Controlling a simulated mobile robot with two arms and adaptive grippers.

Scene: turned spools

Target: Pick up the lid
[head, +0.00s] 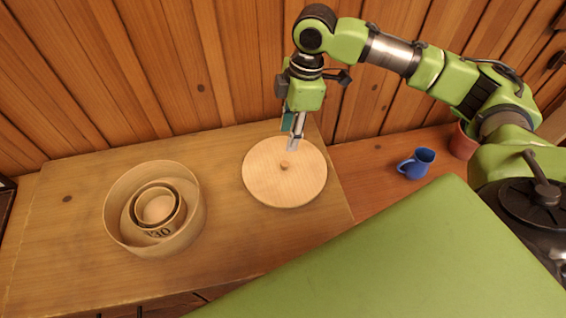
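The lid (268,188) is a round, pale wooden disc with a small brown knob at its middle. It lies on the wooden table, near the table's right end. My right gripper (293,146) reaches down from above, and its fingertips overlap the lid's far edge in the head view, just behind the knob. I cannot tell whether they touch the lid, or whether the fingers are open or shut. My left gripper is not in view.
A round wooden box (112,222) stands open on the table (60,262) at the left, with smaller round pieces nested inside it. A blue mug (418,163) and a reddish pot (463,144) stand at the right. A plank wall (170,70) closes the back.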

